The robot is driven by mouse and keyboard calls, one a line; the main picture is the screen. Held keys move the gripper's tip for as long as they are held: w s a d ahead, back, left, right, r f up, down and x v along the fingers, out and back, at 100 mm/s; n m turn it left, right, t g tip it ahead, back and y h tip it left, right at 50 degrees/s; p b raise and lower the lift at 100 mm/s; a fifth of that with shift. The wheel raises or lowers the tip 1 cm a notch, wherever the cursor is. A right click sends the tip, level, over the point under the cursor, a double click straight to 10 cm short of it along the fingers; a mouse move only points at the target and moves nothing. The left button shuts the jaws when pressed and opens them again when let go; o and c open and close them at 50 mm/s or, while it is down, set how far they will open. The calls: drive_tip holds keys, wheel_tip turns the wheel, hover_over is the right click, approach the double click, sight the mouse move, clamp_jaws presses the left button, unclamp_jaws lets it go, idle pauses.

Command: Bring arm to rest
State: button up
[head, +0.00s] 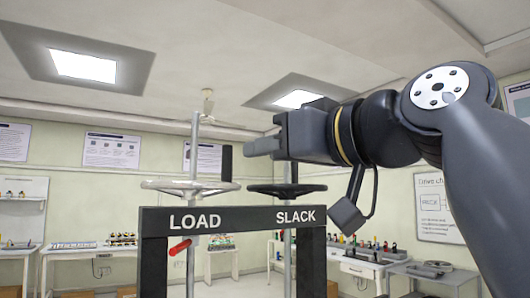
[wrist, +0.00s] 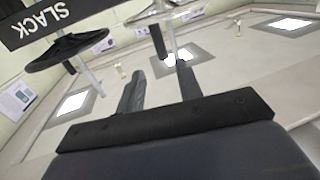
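My gripper (head: 258,146) is raised above the rig in the head view, pointing left, higher than the two handwheels. In the wrist view its two fingers stand apart, with nothing between the fingertips (wrist: 160,78). The black SLACK wheel (head: 287,190) is below it, apart from the fingers; it also shows in the wrist view (wrist: 66,52). The pale LOAD wheel (head: 190,187) is to the left, with a dark upright handle (head: 227,163) near its right rim. That handle is just left of my fingertips in the head view; the depth gap is unclear.
The dark rig crossbar (head: 245,217) carries the labels LOAD and SLACK. A red piece (head: 180,247) sits by the left post. Benches with small items (head: 362,258) line the back wall.

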sight(231, 158)
drive_tip(key=shift+a, duration=0.1)
drive_tip(key=p+x, duration=0.3)
drive_tip(key=x, duration=0.8)
drive_tip(key=shift+d, duration=0.25)
drive_tip(key=shift+a, duration=0.1)
